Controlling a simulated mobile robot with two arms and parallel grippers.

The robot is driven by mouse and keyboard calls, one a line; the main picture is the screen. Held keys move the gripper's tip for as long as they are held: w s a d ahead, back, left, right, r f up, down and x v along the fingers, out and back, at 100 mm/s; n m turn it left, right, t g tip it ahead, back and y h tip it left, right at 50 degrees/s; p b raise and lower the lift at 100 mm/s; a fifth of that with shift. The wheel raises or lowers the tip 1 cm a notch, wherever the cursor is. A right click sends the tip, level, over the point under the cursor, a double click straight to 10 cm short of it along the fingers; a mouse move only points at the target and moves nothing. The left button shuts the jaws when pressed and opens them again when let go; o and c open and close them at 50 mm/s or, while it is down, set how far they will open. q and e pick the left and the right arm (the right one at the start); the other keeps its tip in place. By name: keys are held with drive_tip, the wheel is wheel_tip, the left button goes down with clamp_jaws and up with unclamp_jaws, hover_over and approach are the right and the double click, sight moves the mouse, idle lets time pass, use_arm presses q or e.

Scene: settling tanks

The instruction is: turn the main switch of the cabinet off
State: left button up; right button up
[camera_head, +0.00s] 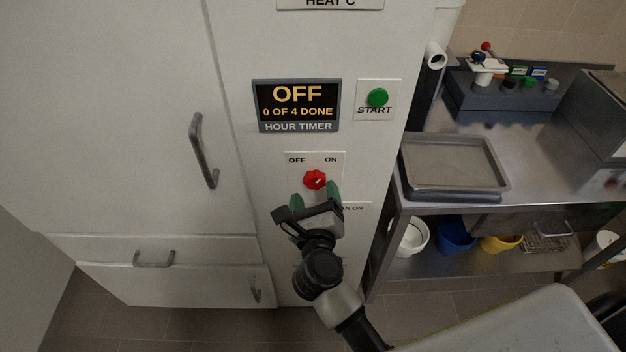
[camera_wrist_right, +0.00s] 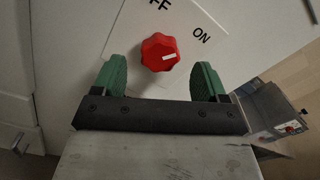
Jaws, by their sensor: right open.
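The main switch is a red rotary knob (camera_head: 315,180) on a white plate marked OFF and ON, on the front of the pale cabinet (camera_head: 225,60). Its white pointer mark points toward the ON side. My right gripper (camera_head: 315,197) is open just below the knob, its green fingers toward the panel. In the right wrist view the knob (camera_wrist_right: 160,52) sits beyond and between the two spread fingertips (camera_wrist_right: 158,75), with a gap on each side. I cannot see the fingers touching it. My left gripper is not in view.
Above the knob are a timer display (camera_head: 297,105) reading OFF, 0 OF 4 DONE, and a green START button (camera_head: 377,97). A steel bench (camera_head: 540,150) with a grey tray (camera_head: 455,163) stands at the right, buckets below. Cabinet door handles (camera_head: 204,150) are at the left.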

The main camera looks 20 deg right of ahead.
sight(315, 183)
drive_tip(key=shift+x, duration=1.75)
drive_tip(key=c, duration=0.9)
